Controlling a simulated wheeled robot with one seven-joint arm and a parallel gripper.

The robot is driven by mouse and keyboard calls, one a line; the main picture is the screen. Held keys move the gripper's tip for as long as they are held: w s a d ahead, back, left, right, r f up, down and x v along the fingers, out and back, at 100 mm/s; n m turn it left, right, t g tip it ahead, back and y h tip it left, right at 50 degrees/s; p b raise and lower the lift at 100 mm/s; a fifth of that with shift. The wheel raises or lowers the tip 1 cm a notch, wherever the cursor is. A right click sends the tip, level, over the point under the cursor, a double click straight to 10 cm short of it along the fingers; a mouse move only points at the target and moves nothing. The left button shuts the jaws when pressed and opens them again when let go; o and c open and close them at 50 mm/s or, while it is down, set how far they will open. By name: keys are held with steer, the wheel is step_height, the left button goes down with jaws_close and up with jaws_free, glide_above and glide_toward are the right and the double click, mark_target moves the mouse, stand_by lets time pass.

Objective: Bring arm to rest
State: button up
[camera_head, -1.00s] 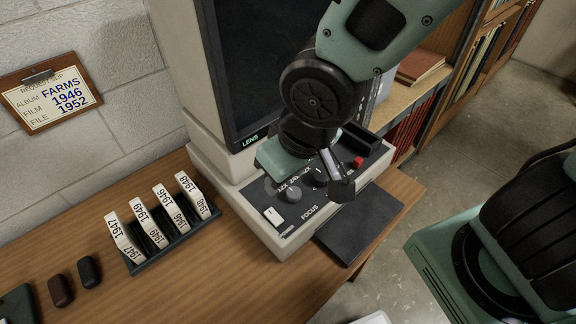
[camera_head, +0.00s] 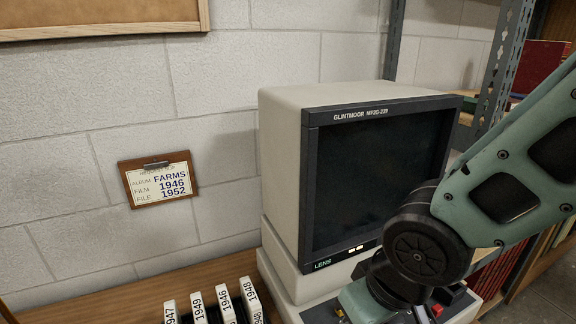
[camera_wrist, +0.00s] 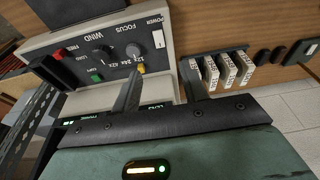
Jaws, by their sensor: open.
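My arm reaches in from the right in the head view, and its wrist is in front of the microfilm reader (camera_head: 284,140). My gripper is low in that view and partly cut off by the bottom edge. In the wrist view my gripper (camera_wrist: 162,88) has its two fingers apart with nothing between them. The fingers are over the near edge of the reader's control panel (camera_wrist: 85,62); I cannot tell whether they touch it. The panel has dark knobs, a red button, a green button and a white power switch.
The reader's screen (camera_head: 372,180) is dark, with small lit marks below it. Several labelled film boxes (camera_head: 225,305) stand in a rack on the wooden desk (camera_head: 125,298). A request slip (camera_head: 158,180) reading FARMS 1946 1952 hangs on the wall. Shelving stands at the right.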

steer(key=s+d+r+n+g, duration=0.2)
steer(key=s+r+n, duration=0.1)
steer(key=s, duration=0.3)
steer(key=shift+s+r+g+h, duration=0.25)
steer(key=shift+r+g+h, duration=0.05)
steer(key=shift+r, duration=0.15)
steer(key=shift+d, duration=0.1)
